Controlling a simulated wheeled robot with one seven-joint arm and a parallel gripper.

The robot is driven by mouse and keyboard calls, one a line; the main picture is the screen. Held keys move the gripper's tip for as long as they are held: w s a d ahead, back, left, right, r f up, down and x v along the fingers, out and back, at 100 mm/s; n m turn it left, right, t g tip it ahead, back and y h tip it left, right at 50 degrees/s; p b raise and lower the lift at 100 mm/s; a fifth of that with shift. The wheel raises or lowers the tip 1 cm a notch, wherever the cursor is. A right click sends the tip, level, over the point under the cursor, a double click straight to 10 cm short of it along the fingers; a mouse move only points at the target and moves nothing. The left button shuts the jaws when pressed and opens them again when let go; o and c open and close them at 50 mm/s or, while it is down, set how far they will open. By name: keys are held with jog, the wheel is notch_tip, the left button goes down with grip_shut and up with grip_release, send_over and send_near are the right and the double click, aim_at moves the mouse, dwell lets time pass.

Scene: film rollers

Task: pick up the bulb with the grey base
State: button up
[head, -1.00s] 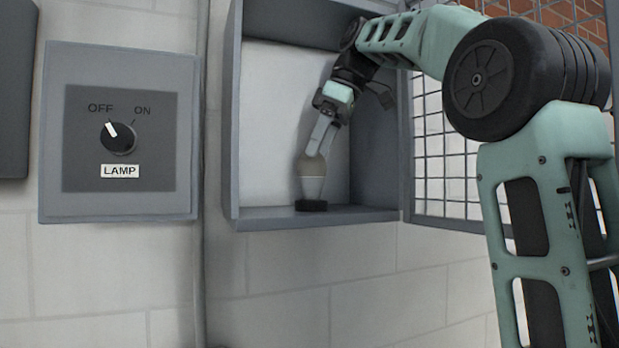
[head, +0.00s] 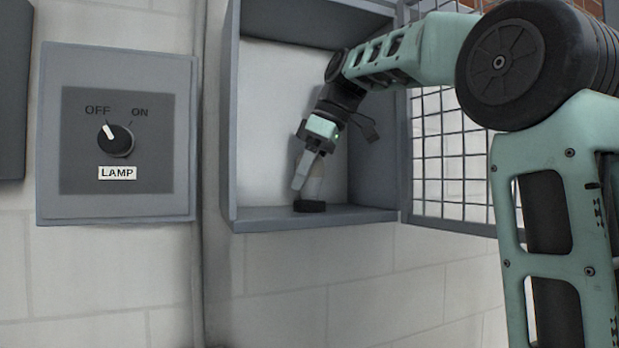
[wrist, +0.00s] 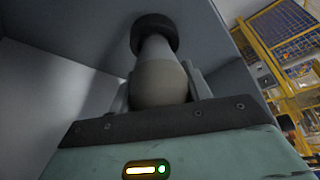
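The bulb (wrist: 160,82) has a beige-grey globe and a paler neck, and stands upright with its neck end in a dark round holder (head: 309,206) on the shelf of the grey wall box. In the head view my gripper's fingers hide most of it. My gripper (head: 302,182) is tilted down over the bulb, its fingertips low near the holder. In the wrist view one finger of my gripper (wrist: 160,92) is on each side of the globe, and the dark holder shows beyond the neck. Whether the fingers touch the glass is hard to tell.
The box's side wall (head: 232,120) and shelf (head: 345,216) lie close around my gripper. A wire-mesh door (head: 450,150) stands at the box's right. A lamp switch panel (head: 117,140) on the left wall has its knob toward OFF.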

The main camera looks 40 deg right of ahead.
dwell(0.3)
jog(key=shift+r+b, duration=0.4)
jog(key=shift+r, duration=0.7)
jog(key=s+a+r+b, duration=0.15)
jog(key=s+b, duration=0.25)
jog(key=s, duration=0.5)
jog(key=s+a+b, duration=0.3)
jog(key=s+b, duration=0.1)
jog(key=s, duration=0.4)
jog(key=shift+s+a+r+p, duration=0.1)
jog(key=shift+r+p, duration=1.15)
jog(key=shift+s+a+r+p, duration=0.1)
jog(key=shift+r+p, duration=1.1)
jog(key=shift+p, duration=0.05)
